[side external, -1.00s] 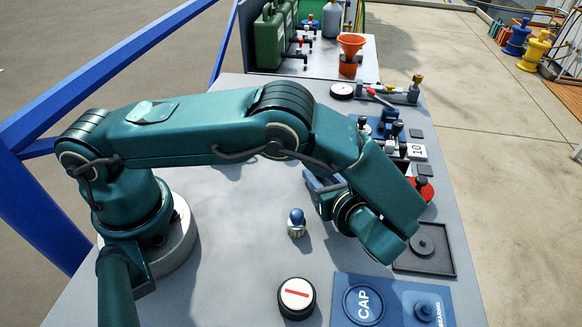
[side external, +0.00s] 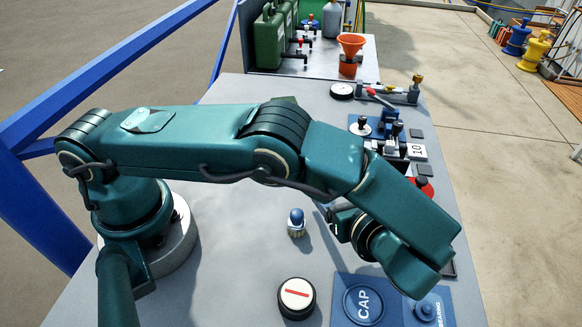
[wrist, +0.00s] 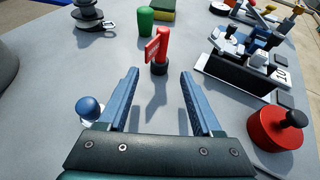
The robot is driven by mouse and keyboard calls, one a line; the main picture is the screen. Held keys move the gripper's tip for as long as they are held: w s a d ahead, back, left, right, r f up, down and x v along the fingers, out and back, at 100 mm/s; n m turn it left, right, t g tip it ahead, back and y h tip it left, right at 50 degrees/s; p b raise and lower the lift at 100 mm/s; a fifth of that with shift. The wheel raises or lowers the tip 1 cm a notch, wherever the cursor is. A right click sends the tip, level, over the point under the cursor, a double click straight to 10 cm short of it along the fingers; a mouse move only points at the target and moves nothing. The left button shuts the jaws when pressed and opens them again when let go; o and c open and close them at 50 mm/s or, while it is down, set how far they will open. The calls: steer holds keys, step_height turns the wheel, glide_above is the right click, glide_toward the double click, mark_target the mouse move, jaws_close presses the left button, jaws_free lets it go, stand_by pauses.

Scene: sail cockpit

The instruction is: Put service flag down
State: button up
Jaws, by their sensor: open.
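The red service flag (wrist: 162,44) stands upright on a dark round base (wrist: 159,68) in the wrist view. A small red plate with a pale mark sticks out to its left. My gripper (wrist: 160,76) is open, with its two blue fingers spread and nothing between them. The flag is ahead of the fingertips, roughly in line with the gap. In the side external view my gripper (side external: 338,214) shows only partly beside my wrist, and the flag is hidden behind my arm.
A blue-topped knob (side external: 296,222) is left of my gripper; it also shows by the left finger (wrist: 89,108). A red round knob (wrist: 277,128) and a black block with levers (wrist: 245,75) are at right. A green cylinder (wrist: 145,20) stands behind the flag.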

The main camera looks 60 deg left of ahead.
steer(key=shift+v, duration=3.05)
steer(key=shift+w+r, duration=0.1)
steer(key=shift+r, duration=0.1)
steer(key=a+r+n+g+h, duration=0.3)
steer(key=a+r+n+h, duration=0.35)
steer(key=a+r, duration=0.2)
steer(key=s+a+r+n+t+h, duration=0.1)
steer(key=s+a+n+t+h, duration=0.1)
steer(key=s+n, duration=0.3)
steer(key=s+a+r+n+t+h, duration=0.1)
steer(key=s+n+h, duration=0.3)
steer(key=n, duration=0.6)
steer(key=shift+s+a+r+t, duration=0.35)
steer(key=shift+s+t, duration=0.35)
steer(key=shift+s, duration=0.45)
